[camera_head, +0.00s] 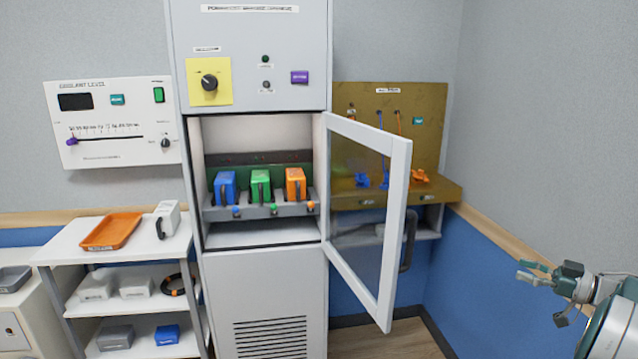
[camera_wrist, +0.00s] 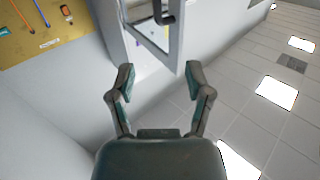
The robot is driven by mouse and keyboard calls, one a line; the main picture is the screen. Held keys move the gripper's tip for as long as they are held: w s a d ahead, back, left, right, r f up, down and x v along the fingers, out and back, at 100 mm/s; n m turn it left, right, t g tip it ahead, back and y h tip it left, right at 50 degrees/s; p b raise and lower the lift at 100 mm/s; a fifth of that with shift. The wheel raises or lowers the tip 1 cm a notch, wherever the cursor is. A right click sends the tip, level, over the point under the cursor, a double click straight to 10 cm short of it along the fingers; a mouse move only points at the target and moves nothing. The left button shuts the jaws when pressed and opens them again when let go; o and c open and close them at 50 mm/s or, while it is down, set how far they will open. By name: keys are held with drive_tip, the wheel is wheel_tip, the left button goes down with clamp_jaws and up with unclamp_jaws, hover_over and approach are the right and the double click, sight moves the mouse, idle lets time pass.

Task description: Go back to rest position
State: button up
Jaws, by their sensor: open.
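My gripper (camera_head: 533,273) is at the lower right of the head view, open and empty, in front of the blue lower wall and well to the right of the cabinet. In the wrist view my gripper (camera_wrist: 160,82) shows its two fingers spread apart with nothing between them. The cabinet (camera_head: 265,290) stands in the middle of the head view. Its glass door (camera_head: 398,225) is swung open to the right, and my gripper is apart from it. The dark door handle (camera_head: 408,240) shows on the door's outer side.
Inside the cabinet are a blue (camera_head: 225,188), a green (camera_head: 261,186) and an orange module (camera_head: 295,184). A tool board (camera_head: 430,130) hangs at right. A white shelf cart (camera_head: 80,255) with an orange tray (camera_head: 112,231) stands at left. The open door juts forward.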

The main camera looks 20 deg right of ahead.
drive_tip(key=w+a+r+m+t+h, duration=0.2)
drive_tip(key=w+a+r+t+h, duration=0.35)
drive_tip(key=w+r, duration=0.7)
drive_tip(key=w+a+r+m+g+h, duration=0.1)
drive_tip(key=a+r+m+h, duration=0.1)
drive_tip(key=a+h, duration=0.3)
drive_tip(key=w+a+r+m+g+h, duration=0.2)
drive_tip(key=a+h, duration=0.2)
drive_tip(key=a, duration=0.2)
drive_tip(key=s+a+f+g+y, duration=0.1)
drive_tip(key=s+a+f+g, duration=0.3)
drive_tip(key=s+a, duration=0.5)
drive_tip(key=s+a+f+g+y, duration=0.2)
drive_tip(key=s+a+f+g, duration=0.2)
drive_tip(key=s+a+f, duration=0.5)
drive_tip(key=s+a+f+g+y, duration=0.1)
drive_tip(key=s+a+f+g, duration=0.3)
drive_tip(key=s+a, duration=0.5)
wheel_tip(320, 180, down, 2)
drive_tip(key=shift+a+f+m+y, duration=0.25)
drive_tip(key=shift+a+m+y, duration=0.15)
drive_tip(key=shift+a, duration=0.8)
drive_tip(key=shift+s, duration=0.1)
